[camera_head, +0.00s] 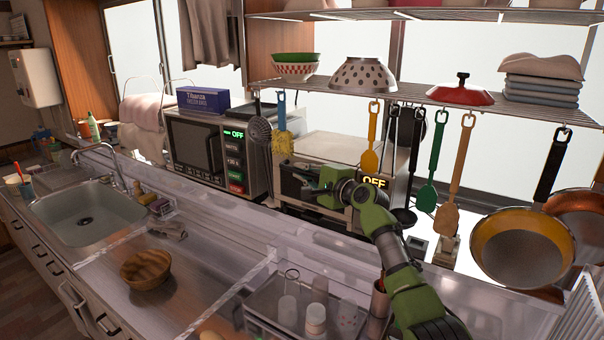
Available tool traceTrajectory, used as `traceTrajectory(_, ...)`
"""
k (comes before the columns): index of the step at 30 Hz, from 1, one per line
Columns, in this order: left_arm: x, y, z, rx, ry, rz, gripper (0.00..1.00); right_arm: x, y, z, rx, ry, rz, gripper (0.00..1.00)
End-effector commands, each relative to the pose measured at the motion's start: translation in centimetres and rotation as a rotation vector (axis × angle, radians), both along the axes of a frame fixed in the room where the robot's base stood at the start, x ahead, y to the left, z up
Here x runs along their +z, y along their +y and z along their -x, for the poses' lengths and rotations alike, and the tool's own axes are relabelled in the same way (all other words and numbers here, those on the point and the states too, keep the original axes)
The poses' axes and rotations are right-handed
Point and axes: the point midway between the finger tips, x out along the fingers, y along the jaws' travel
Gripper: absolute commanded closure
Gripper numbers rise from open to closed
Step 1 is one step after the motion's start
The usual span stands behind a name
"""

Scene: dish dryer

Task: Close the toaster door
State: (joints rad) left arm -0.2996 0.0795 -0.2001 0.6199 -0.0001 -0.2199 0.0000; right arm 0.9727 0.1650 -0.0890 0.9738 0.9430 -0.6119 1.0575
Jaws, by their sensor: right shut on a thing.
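The toaster (330,149) stands on the counter right of the microwave, with a pale top and a yellow OFF display at its front right. Its door (291,184) is at the dark front, partly hidden by my gripper and hanging utensils. I cannot tell how far open the door is. My right gripper (309,188) reaches in from the lower right and is shut on the toaster door at its front. The fingertips are small and partly hidden here. My left gripper is not in view.
A microwave (196,148) stands left of the toaster. Utensils, including a green spatula (427,196), and pans (524,247) hang from the shelf. Below are a sink (88,213), a wooden bowl (146,268) and a clear rack (262,309) with bottles.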

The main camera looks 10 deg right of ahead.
Motion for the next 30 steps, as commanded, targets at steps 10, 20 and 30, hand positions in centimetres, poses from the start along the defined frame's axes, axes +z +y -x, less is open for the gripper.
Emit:
traceTrajectory(10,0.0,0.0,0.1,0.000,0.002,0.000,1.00,0.3,-0.1,0.0,-0.003,-0.004,-0.002,0.82)
traceTrajectory(20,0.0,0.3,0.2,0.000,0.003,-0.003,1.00,0.1,-0.3,0.5,-0.002,-0.003,-0.003,0.82)
traceTrajectory(30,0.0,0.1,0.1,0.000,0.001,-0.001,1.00,0.5,-2.1,4.6,-0.003,-0.003,-0.001,0.82)
